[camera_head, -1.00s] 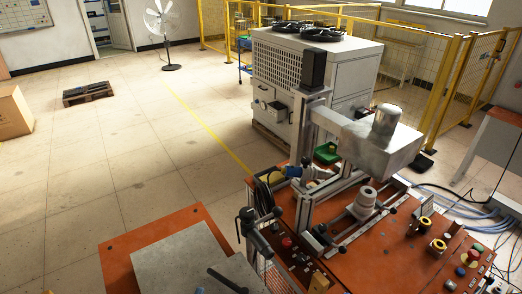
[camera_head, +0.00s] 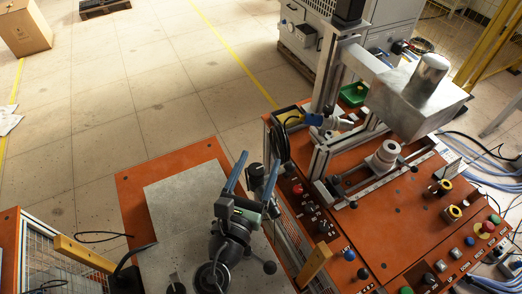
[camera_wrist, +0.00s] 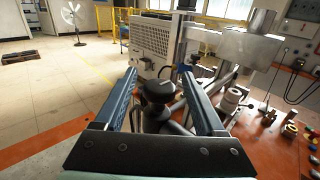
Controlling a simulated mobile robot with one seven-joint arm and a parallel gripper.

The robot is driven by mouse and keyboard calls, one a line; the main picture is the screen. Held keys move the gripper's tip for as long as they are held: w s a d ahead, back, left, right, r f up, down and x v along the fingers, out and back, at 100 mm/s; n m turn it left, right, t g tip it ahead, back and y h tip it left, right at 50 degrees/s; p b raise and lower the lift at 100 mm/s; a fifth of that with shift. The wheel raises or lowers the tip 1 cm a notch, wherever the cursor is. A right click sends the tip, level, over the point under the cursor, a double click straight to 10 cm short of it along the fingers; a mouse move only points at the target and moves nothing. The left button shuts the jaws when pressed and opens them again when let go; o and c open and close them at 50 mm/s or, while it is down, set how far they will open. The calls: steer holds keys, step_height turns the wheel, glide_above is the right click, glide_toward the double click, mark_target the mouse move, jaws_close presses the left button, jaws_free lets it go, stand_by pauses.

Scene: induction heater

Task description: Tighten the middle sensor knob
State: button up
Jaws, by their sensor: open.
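My gripper (camera_head: 260,159) is open, with two blue fingers apart, near the left edge of the orange machine table (camera_head: 372,232). In the wrist view, my gripper (camera_wrist: 157,72) has a black round knob (camera_wrist: 157,90) between its fingers, with space on both sides. The knob sits on a dark stand, partly hidden by my gripper. In the head view, part of this dark stand (camera_head: 256,173) shows between the fingers. I cannot tell whether this is the middle sensor knob; no other sensor knobs are clearly distinguishable.
A metal frame with a grey box (camera_head: 410,98) stands on the machine table. A pale cylinder (camera_head: 388,150) is below it. Buttons line the table's front. A grey plate (camera_head: 170,215) lies at left. The floor beyond is mostly clear.

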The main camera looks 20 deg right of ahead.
steer(key=shift+x, duration=1.2)
jaws_close()
